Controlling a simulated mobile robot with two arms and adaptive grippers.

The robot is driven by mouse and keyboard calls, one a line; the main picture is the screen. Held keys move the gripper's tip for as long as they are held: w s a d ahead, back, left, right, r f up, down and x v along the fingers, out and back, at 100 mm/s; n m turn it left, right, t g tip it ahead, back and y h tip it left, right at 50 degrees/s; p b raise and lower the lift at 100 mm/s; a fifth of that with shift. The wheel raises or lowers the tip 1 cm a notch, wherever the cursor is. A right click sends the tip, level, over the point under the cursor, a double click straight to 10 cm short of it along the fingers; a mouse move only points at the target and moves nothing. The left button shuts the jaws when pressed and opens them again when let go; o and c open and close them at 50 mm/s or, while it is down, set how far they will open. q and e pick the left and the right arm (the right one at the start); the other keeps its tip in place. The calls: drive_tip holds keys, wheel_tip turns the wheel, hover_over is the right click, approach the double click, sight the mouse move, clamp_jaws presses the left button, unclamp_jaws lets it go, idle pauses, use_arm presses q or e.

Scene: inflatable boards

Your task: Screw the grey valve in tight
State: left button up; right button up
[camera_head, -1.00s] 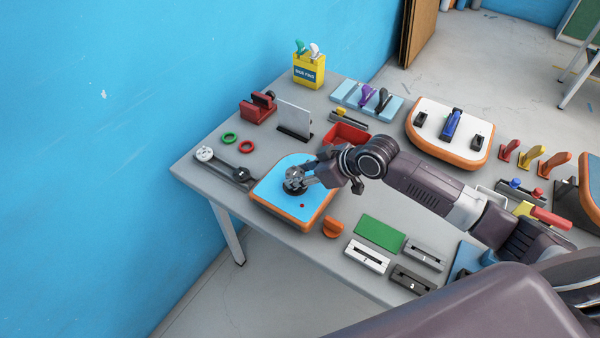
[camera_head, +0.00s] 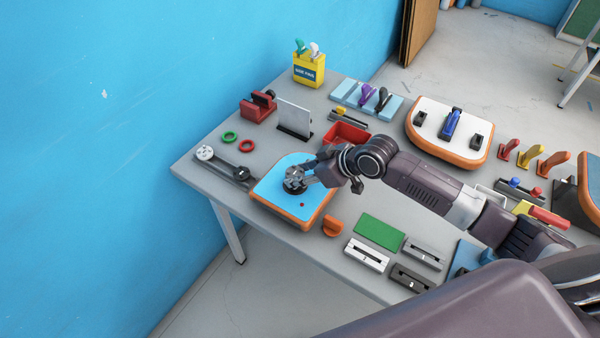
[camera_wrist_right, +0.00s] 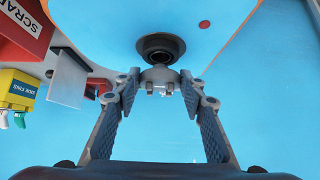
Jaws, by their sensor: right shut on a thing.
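The grey valve (camera_wrist_right: 160,76) sits at the dark round socket (camera_wrist_right: 160,48) in the blue top of the small orange-edged board (camera_head: 274,176). In the right wrist view the valve meets the socket's dark ring. I cannot tell how deep its thread goes. In the head view the fingers mostly hide the valve. My left gripper is not in view.
Left of the board lies a dark tool with a round light head (camera_head: 205,153). Green (camera_head: 229,138) and red rings lie behind it. A red bin (camera_head: 345,135) stands behind my right wrist. An orange piece (camera_head: 332,226) and a green plate (camera_head: 379,233) lie in front.

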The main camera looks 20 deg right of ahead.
drive_tip(key=shift+f+b, duration=0.6)
drive_tip(key=shift+f, duration=0.45)
drive_tip(key=o, duration=1.2)
drive_tip(key=shift+c, duration=0.2)
drive_tip(key=v, duration=1.2)
drive_tip(key=shift+s, duration=0.1)
